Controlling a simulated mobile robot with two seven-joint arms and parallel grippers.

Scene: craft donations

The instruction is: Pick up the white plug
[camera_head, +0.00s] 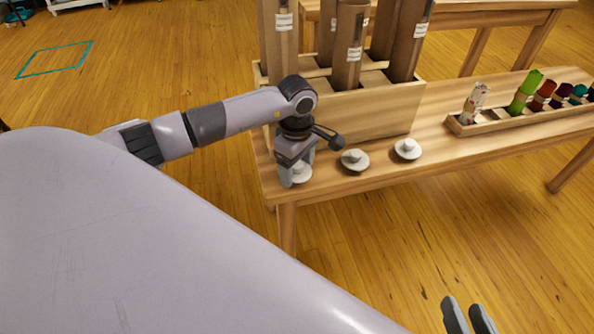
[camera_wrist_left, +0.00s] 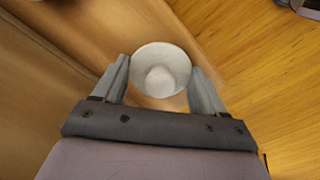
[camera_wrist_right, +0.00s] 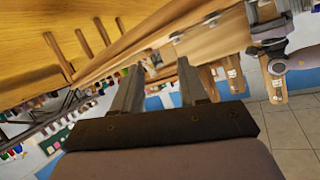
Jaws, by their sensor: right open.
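A white plug (camera_head: 301,174), a round disc with a knob, is at the near left corner of the wooden table. My left gripper (camera_head: 297,171) is over it, pointing down, with a finger on either side. In the left wrist view the plug (camera_wrist_left: 160,70) fills the space between the fingertips (camera_wrist_left: 159,66); I cannot tell whether they press on its rim. Two more white plugs, one in the middle (camera_head: 355,160) and one on the right (camera_head: 408,149), lie on the table to the right. My right gripper (camera_head: 468,316) is open and empty, low at the front.
A wooden box (camera_head: 365,122) holding tall brown cardboard tubes (camera_head: 349,45) stands just behind the plugs. A long wooden tray (camera_head: 470,126) with small colourful items is on the table at right. Bare table (camera_head: 440,150) lies between them. Another table is at the back.

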